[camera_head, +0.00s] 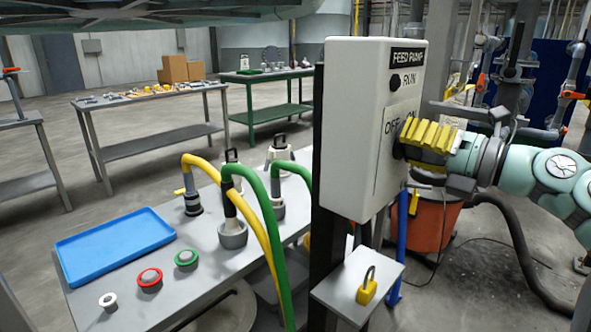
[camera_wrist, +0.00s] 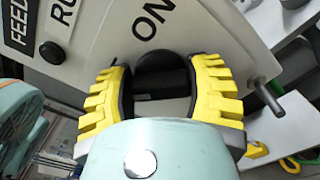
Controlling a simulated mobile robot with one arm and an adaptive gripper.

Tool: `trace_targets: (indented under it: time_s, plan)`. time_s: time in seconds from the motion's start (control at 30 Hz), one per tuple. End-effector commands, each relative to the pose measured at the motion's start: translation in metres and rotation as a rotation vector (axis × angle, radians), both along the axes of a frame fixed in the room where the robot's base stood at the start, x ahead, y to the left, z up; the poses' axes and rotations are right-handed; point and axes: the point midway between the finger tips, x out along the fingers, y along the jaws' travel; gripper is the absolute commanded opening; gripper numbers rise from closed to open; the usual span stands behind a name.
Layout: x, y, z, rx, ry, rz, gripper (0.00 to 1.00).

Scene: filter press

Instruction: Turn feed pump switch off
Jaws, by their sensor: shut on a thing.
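The feed pump control box (camera_head: 352,120) is a pale grey cabinet labelled FEED PUMP, with OFF and ON marks on its front. The black feed pump switch (camera_wrist: 162,68) shows between my fingers in the wrist view, beside the ON mark. My gripper (camera_head: 408,138) comes from the right in the head view and hides most of the switch. Its yellow ribbed fingers, also in the wrist view (camera_wrist: 162,80), are shut on the switch from both sides. Which mark the switch points at cannot be told.
A dark RUN lamp (camera_head: 395,81) sits above the switch. A shelf with a yellow padlock (camera_head: 367,289) is below the box. To the left, a grey table holds a blue tray (camera_head: 115,245) and yellow and green hoses (camera_head: 255,190). An orange bin (camera_head: 432,222) stands below my arm.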

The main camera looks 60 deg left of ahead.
Motion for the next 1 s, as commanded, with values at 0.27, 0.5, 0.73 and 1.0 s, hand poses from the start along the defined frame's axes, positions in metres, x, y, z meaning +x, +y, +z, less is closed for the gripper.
trace_targets:
  time_s: [0.27,0.5,0.73,1.0]
  plan:
    - [0.001,0.000,0.001,0.002,-0.003,-0.003,0.19]
    - [0.001,0.000,0.001,0.001,-0.002,-0.002,0.79]
    - [0.000,0.000,0.000,0.002,-0.001,-0.001,0.87]
    - [0.004,-0.011,0.001,0.002,0.001,-0.006,0.87]
